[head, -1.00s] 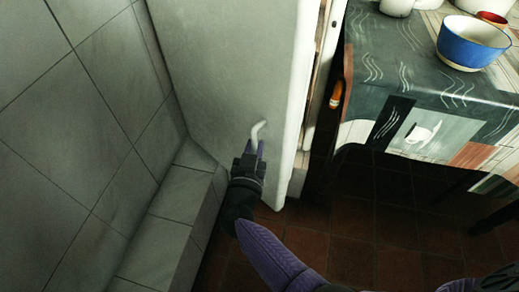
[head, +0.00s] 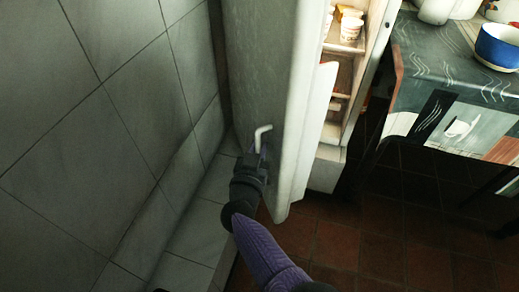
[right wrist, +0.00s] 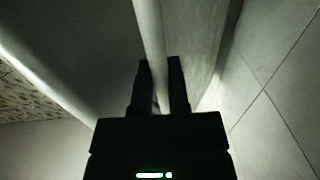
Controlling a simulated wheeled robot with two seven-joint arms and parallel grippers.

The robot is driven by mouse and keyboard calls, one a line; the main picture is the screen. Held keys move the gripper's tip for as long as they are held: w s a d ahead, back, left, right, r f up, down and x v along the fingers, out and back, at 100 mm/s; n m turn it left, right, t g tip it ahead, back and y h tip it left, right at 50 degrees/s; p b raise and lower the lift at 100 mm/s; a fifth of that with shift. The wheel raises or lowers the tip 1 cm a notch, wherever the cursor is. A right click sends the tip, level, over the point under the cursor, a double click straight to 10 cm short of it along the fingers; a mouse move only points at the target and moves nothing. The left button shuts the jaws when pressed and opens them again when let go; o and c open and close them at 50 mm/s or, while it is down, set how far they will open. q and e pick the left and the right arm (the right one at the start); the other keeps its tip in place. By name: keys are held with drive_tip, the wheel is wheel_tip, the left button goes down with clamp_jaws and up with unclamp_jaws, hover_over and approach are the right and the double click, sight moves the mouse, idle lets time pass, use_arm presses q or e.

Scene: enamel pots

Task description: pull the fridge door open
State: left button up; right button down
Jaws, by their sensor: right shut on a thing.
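The white fridge door (head: 268,75) stands partly open in the head view, its edge swung away from the lit fridge interior (head: 345,50). A pale bent handle (head: 263,132) sits low on the door's outer face. My right gripper (head: 257,152) is shut on this handle, coming from below. In the right wrist view the handle (right wrist: 150,45) runs down between the two dark fingers of the gripper (right wrist: 159,85). The grip hides part of the handle. My left gripper is not in view.
A grey tiled wall (head: 110,110) rises close on the left, with a tiled ledge (head: 195,240) at its foot. Cups (head: 351,28) stand on a fridge shelf. A cloth-covered table (head: 440,70) with a blue bowl (head: 498,48) stands right. Red-brown floor (head: 370,240) is clear.

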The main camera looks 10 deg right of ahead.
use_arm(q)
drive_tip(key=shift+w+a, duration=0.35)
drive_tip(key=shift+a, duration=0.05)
use_arm(e)
drive_tip(key=shift+a+r, duration=0.1)
drive_tip(key=shift+a, duration=0.35)
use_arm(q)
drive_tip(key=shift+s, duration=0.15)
